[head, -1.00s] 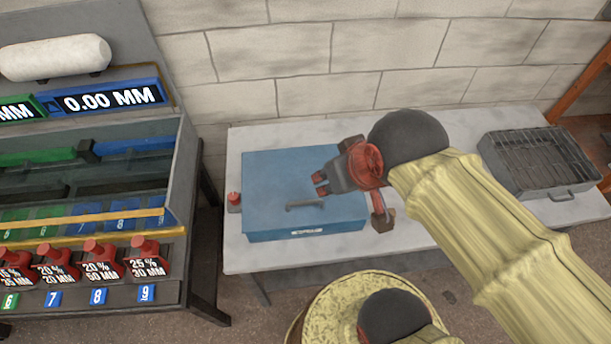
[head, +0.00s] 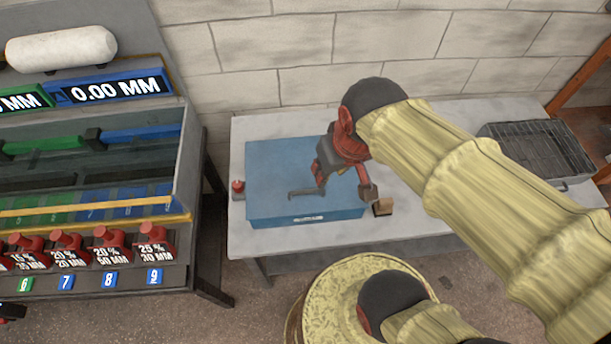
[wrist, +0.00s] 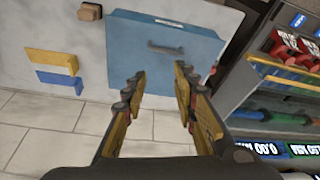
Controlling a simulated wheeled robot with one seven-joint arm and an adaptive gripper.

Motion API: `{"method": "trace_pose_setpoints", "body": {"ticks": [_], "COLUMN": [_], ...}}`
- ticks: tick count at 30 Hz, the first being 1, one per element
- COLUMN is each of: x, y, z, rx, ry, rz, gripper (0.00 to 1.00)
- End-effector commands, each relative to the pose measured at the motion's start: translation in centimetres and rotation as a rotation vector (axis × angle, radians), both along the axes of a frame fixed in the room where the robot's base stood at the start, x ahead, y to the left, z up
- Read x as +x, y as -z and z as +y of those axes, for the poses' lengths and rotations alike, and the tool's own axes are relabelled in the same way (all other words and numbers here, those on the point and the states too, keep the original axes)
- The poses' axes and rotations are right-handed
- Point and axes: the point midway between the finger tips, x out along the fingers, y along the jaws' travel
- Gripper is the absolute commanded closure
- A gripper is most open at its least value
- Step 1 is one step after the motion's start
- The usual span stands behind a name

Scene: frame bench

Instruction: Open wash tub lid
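The wash tub (head: 285,180) is a blue box on the pale table. Its flat lid is shut, with a dark bar handle (head: 305,192) near the front and a small label on the front face. My gripper (head: 345,190) is over the right part of the lid, its fingers spread and pointing down, to the right of the handle. In the wrist view my gripper (wrist: 160,78) is open with nothing between its fingers. There the tub (wrist: 150,70) lies beyond the fingertips, and its handle (wrist: 180,48) is ahead of them, apart from both.
A brown block (head: 383,207) lies right of the tub, and a red-topped item (head: 237,188) stands left of it. A grey metal basket (head: 535,150) is at the table's right.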

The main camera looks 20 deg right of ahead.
Motion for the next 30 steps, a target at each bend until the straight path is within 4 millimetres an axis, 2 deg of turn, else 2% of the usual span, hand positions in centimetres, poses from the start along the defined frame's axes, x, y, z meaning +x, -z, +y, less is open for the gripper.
{"method": "trace_pose_setpoints", "body": {"ticks": [5,11,18,22,24,27,30], "x": [2.1,4.5,6.7,8.2,9.2,10.7,11.1], "y": [1.7,5.2,11.0,13.7,14.3,14.0,14.0], "z": [0.2,0.4,0.8,1.0,1.1,1.2,1.2], "rx": [0.001,-0.007,0.012,0.018,0.012,-0.01,-0.023], "ry": [-0.033,-0.22,-0.605,-0.842,-0.962,-1.112,-1.228], "rz": [0.193,0.366,0.5,0.498,0.474,0.425,0.399], "gripper": [0.72,0.72,0.72,0.72,0.72,0.72,0.72]}}
